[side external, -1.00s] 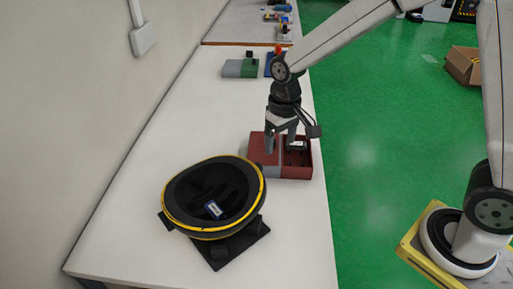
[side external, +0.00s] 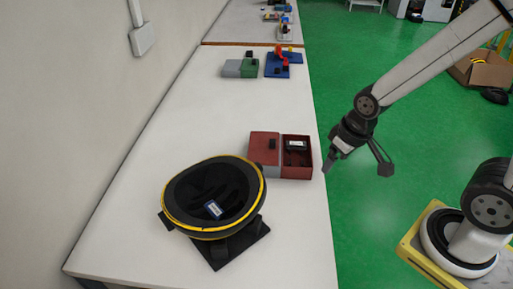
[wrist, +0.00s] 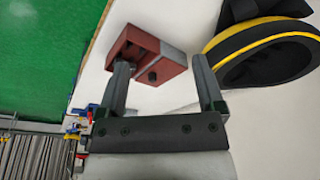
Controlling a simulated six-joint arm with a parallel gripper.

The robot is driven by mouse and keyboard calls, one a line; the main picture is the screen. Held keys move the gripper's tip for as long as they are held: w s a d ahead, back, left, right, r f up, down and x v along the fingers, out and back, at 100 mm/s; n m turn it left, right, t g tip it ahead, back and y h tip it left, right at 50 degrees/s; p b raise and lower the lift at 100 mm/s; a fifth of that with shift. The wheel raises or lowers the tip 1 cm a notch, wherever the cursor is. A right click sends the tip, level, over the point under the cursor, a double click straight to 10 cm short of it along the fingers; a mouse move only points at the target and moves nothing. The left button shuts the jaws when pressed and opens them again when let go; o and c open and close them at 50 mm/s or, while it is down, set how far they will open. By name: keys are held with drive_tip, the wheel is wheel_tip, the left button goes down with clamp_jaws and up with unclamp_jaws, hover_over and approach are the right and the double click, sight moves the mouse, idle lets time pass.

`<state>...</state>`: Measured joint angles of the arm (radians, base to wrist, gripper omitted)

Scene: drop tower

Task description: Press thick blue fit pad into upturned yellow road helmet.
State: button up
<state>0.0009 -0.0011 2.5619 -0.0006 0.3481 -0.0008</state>
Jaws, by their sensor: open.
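The upturned helmet (side external: 178,222) is black inside with a yellow rim and rests tilted on a black stand (side external: 252,240) at the near end of the table. Its rim also shows at the upper right of the wrist view (wrist: 262,27). My gripper (side external: 331,160) is open and empty, over the table's right edge, right of a red box. Its two fingers stand apart in the wrist view (wrist: 160,64).
The red and grey box (side external: 296,172) holds dark pieces, one with a white label (side external: 297,146). Green-grey (side external: 240,68) and blue (side external: 284,63) fixtures stand farther back. The table's middle is clear. A wall runs along the left; green floor lies right.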

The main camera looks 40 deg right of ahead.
drive_tip(key=shift+w+a, duration=0.1)
drive_tip(key=shift+w, duration=0.2)
drive_tip(key=c, duration=0.9)
drive_tip(key=shift+w+a+r, duration=0.1)
drive_tip(key=shift+w+a, duration=0.1)
drive_tip(key=shift+w, duration=0.2)
clamp_jaws()
drive_tip(key=w+a+f+n+g, duration=0.1)
drive_tip(key=w+a+n, duration=0.3)
drive_tip(key=w+a, duration=0.4)
drive_tip(key=w+a+n+g, duration=0.1)
drive_tip(key=w+a+n, duration=0.4)
drive_tip(key=w+a, duration=0.4)
drive_tip(key=a, duration=0.4)
drive_tip(key=shift+w+a+f+g, duration=0.2)
drive_tip(key=shift+a+f+g, duration=0.1)
drive_tip(key=shift+a+f, duration=0.1)
